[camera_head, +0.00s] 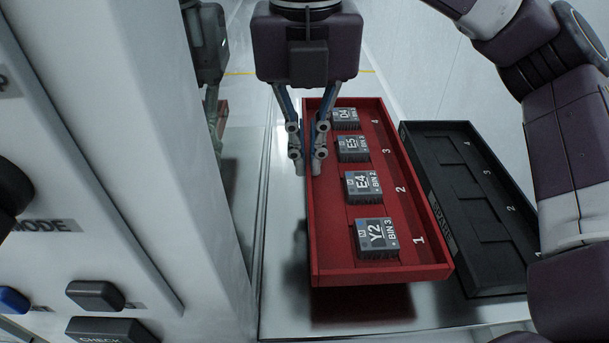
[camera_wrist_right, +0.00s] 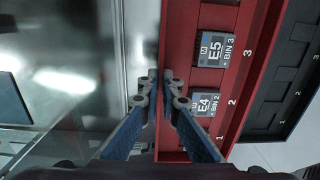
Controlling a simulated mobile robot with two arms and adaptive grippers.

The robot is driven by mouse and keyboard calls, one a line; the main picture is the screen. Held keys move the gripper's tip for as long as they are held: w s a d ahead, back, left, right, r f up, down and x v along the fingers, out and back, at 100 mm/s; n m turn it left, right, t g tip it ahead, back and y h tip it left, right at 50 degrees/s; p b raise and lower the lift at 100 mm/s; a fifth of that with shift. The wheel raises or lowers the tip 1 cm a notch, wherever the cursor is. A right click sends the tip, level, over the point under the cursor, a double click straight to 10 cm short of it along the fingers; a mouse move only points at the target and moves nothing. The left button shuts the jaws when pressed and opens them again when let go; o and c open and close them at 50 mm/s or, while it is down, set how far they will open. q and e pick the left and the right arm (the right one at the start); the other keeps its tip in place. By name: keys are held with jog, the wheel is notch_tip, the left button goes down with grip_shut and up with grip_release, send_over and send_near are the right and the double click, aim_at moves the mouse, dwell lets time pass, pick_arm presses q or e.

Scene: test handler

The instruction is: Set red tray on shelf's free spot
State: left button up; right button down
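The red tray (camera_head: 327,264) holds several dark square chips with printed labels, in a row beside the numbers 1 to 4. My right gripper (camera_head: 308,168) comes from above and is shut on the tray's left wall, one finger on each side. The right wrist view shows the fingertips (camera_wrist_right: 160,76) pinching this red wall. The tray hangs a little above the pale shiny shelf surface (camera_head: 284,290), with a shadow and reflection under its near end. My left gripper is not in view.
An empty black tray (camera_head: 468,278) with numbered slots stands close to the right of the red tray. A white machine panel with buttons (camera_head: 95,294) fills the left, and its glossy side mirrors my gripper. My arm crosses the right side.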

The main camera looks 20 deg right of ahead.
aim_at(305, 199)
jog(key=shift+f+p, duration=0.45)
jog(key=shift+f, duration=1.15)
jog(key=shift+a+f+p, duration=0.1)
jog(key=shift+f+p, duration=0.15)
jog(key=shift+p, duration=0.05)
jog(key=shift+w+f, duration=0.1)
jog(key=shift+f, duration=0.15)
jog(key=shift+a+f, duration=0.1)
jog(key=shift+f, duration=0.15)
jog(key=c, duration=2.2)
grip_release()
jog(key=shift+o, duration=0.2)
